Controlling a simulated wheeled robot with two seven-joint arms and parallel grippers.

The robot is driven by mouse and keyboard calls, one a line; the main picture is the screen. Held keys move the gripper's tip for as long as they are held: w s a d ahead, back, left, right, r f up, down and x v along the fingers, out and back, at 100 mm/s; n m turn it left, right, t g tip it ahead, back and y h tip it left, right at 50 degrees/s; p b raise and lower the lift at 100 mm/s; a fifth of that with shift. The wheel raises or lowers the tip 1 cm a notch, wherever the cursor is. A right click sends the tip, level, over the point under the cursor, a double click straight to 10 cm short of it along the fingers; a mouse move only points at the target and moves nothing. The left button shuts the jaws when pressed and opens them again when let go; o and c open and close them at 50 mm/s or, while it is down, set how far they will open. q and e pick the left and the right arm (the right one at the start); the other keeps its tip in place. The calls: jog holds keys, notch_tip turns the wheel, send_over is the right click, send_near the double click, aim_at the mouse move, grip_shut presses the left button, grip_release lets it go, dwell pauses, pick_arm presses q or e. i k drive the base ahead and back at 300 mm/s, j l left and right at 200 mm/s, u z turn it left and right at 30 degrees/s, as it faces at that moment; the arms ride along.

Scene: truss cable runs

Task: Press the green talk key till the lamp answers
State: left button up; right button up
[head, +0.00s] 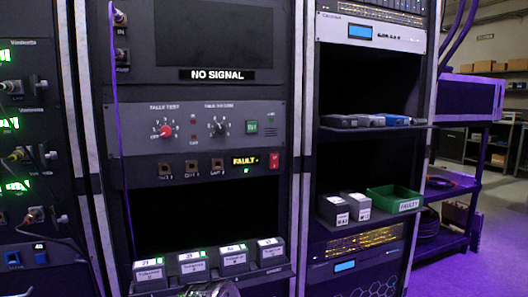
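The green talk key (252,127) is a small square button with a dark marking, at the right end of a grey control panel (150,118) in the left rack. Two small dark red lamps (193,123) sit between the knobs. They look unlit, and I cannot tell which lamp goes with the key. Neither gripper shows clearly. A grey metallic part (210,290) is cut off at the bottom edge, and I cannot tell whether it is mine. Nothing touches the key or covers it.
A red knob (166,130) and a black knob (217,128) are on the same panel. Below are a yellow FAULT display (244,160) and a red switch (274,161). Several labelled boxes (191,263) line the lower shelf. A purple cable (117,100) hangs at left.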

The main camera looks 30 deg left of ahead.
aim_at(252, 126)
jog(key=u, duration=1.3)
